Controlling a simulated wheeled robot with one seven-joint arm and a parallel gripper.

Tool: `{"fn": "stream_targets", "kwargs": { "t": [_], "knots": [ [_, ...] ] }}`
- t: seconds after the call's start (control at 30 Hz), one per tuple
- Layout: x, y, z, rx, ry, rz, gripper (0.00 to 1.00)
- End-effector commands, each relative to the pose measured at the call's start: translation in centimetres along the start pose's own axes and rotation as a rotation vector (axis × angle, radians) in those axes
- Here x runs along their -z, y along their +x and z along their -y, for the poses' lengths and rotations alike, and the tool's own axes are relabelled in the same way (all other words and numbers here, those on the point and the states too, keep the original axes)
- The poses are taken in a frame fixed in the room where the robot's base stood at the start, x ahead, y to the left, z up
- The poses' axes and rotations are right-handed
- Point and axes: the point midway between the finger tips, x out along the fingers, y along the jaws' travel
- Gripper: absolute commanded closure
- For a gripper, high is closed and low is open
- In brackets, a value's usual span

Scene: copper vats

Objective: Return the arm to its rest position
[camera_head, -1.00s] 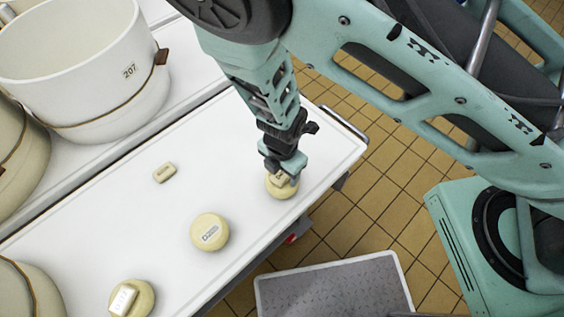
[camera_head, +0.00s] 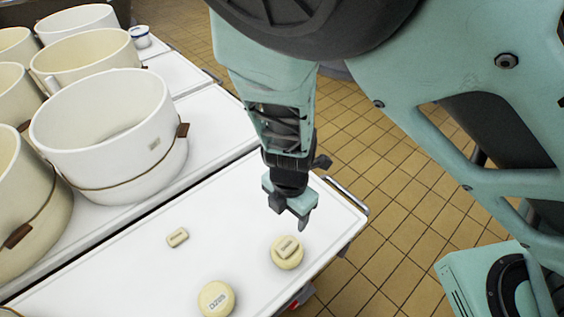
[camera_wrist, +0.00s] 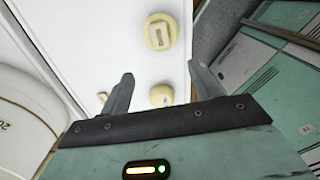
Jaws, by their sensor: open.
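My gripper (camera_head: 289,214) hangs above the white table (camera_head: 130,270) near its right end, open and empty. A round cream cheese-like piece (camera_head: 290,262) with a small labelled block (camera_head: 285,247) on top stands on the table just below the gripper, apart from it. In the wrist view the two fingers of my gripper (camera_wrist: 160,88) stand apart with nothing held. A round piece with a block on top shows beyond them in the wrist view, and another round piece is seen between the fingertips.
Another round cream piece (camera_head: 216,298) and a small loose block (camera_head: 177,238) lie on the table. Tiled floor (camera_head: 400,215) lies open at right.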

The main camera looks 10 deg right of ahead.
Motion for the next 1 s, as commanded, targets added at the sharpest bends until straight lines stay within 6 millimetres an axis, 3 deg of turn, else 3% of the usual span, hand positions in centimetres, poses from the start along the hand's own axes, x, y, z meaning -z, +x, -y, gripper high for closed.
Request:
{"fn": "stream_targets", "kwargs": {
  "t": [0.27,0.43,0.57,0.77,1.0],
  "knots": [
    [0.2,-1.4,-1.1,-0.069,0.089,-0.026,0.37],
    [-0.3,-5.6,-3.5,-0.243,0.371,-0.068,0.37],
    [-1.9,-9.7,-3.6,-0.333,0.636,-0.067,0.37],
    [-3.9,-15.3,0.0,-0.342,1.022,-0.043,0.37],
    [-2.8,-20.1,7.8,-0.187,1.397,-0.029,0.37]
  ]
}}
